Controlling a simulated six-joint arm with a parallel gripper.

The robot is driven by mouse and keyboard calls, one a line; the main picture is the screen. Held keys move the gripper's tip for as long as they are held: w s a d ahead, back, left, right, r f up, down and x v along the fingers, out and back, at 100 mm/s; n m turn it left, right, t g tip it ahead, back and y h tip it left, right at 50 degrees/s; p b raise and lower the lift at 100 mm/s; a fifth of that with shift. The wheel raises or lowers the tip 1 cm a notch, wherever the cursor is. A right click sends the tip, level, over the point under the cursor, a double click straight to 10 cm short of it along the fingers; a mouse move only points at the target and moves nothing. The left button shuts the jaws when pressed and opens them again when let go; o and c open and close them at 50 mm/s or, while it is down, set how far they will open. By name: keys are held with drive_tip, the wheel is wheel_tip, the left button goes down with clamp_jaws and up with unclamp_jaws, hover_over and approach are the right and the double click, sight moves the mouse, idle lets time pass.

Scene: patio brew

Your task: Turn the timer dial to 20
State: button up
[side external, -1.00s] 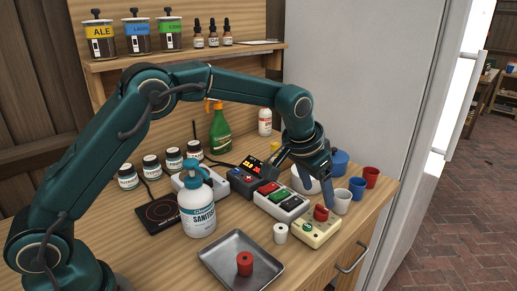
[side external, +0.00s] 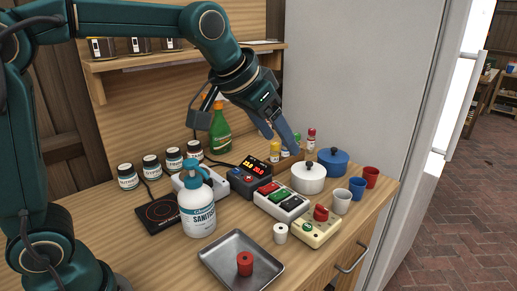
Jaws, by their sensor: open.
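A cream box (side external: 310,236) stands near the right front edge of the bench. A red dial (side external: 321,213) sits on its top, with a small green part beside it; the dial's marks are too small to read. My gripper (side external: 281,138) is open and empty. It is up behind and to the left of the cream box, well apart from the dial, in front of several small colored-topped bottles.
A white pot (side external: 308,178) and a blue pot (side external: 333,160) stand behind the cream box. A grey cup (side external: 342,201) is close on its right. A switch box (side external: 281,211), a white cylinder (side external: 280,233) and a sanitiser bottle (side external: 197,212) are to its left. A metal tray (side external: 215,264) lies in front.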

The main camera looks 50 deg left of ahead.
drive_tip(key=s+a+f+n, duration=0.1)
drive_tip(key=s+a, duration=0.1)
drive_tip(key=s, duration=1.1)
drive_tip(key=shift+s+f, duration=0.2)
